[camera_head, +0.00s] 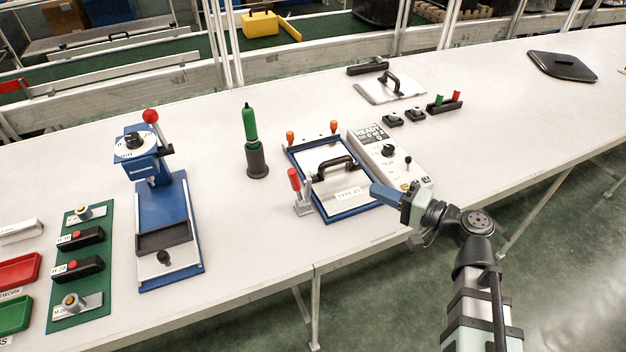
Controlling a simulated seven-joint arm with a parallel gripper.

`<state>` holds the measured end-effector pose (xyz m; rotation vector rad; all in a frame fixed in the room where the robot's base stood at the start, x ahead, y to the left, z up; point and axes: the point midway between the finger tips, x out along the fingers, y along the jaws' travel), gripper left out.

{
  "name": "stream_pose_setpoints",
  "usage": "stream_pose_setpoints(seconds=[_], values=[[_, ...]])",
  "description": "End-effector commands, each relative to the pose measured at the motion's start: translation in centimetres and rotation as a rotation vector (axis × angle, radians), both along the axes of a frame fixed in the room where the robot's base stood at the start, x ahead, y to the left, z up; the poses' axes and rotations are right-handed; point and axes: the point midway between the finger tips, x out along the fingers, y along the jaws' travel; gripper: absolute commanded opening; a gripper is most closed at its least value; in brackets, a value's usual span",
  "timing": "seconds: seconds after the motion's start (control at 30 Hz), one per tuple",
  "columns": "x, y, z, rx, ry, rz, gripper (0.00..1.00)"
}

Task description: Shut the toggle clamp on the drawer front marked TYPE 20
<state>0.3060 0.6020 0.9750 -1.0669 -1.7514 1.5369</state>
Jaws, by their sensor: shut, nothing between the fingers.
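A white plate with a black handle (334,168) lies in a blue frame (350,212). Its front label (348,194) reads TYPE and a number that I cannot read for certain. A toggle clamp with a red handle (295,180) stands at the frame's left front corner. The red handle points up, leaning slightly left; whether its tip touches the plate is too small to tell. My gripper (374,188) is shut and empty at the frame's right front corner, across the plate from the red handle. I cannot tell whether its tip touches the frame.
A white control box (390,158) stands just right of the frame. Two orange knobs (290,137) (334,126) stand at the frame's back. A green-handled tool (250,125) in a dark holder and a blue press (160,205) stand left. The table front before the clamp is clear.

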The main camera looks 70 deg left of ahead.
Motion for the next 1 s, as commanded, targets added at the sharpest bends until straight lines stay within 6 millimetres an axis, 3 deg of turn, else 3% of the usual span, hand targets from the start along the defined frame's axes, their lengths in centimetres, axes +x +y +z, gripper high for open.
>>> stream_pose_setpoints(seconds=[0.2,0.73,1.0], values=[[-2.7,0.9,1.0,-0.022,0.018,0.029,0.00],[-3.2,1.2,1.1,-0.027,0.021,0.032,0.00],[-4.7,3.7,0.9,-0.027,0.021,0.034,0.00]])
